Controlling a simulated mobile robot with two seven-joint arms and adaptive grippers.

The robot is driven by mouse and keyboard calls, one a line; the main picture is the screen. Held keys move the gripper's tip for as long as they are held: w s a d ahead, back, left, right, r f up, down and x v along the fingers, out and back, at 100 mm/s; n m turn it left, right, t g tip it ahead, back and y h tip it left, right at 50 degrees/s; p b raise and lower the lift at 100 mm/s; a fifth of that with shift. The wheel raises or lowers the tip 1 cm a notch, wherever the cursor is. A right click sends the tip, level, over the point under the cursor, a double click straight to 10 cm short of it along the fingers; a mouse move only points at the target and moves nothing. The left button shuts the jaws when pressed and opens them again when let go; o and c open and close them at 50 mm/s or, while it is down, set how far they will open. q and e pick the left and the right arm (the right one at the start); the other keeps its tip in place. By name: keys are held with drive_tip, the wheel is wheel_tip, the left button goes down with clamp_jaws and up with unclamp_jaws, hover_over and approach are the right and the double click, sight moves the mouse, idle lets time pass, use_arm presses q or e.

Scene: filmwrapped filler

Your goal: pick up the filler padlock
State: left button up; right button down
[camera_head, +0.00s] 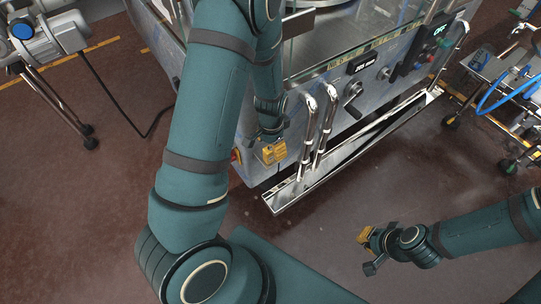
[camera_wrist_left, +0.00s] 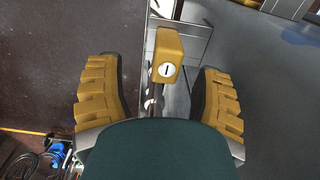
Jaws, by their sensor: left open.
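The padlock is a yellow block with a white round keyhole face (camera_wrist_left: 167,70) in the left wrist view. It lies ahead, between the two yellow ribbed fingers of my left gripper (camera_wrist_left: 160,98), with a gap on either side. The left gripper is open and no finger touches the padlock there. In the head view my left gripper (camera_head: 271,152) is low at the left front corner of the filler machine (camera_head: 325,125); I cannot tell the padlock from the yellow fingers there. My right gripper (camera_head: 369,250) has its fingers apart, empty, over the floor at lower right.
Two bent chrome pipes (camera_head: 318,130) rise just right of my left gripper, above a long steel tray (camera_head: 290,194) along the machine's front. A motor on a stand (camera_head: 45,42) is at upper left. A cart with blue hoses (camera_head: 505,80) is at right. The floor between is clear.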

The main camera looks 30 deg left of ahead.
sight(270, 156)
use_arm(q)
wheel_tip(270, 156, down, 2)
drive_tip(key=f, duration=0.1)
drive_tip(key=f+b, duration=0.1)
drive_tip(key=f, duration=0.3)
drive_tip(key=shift+w+a+b, duration=0.3)
drive_tip(key=shift+b, duration=0.1)
clamp_jaws()
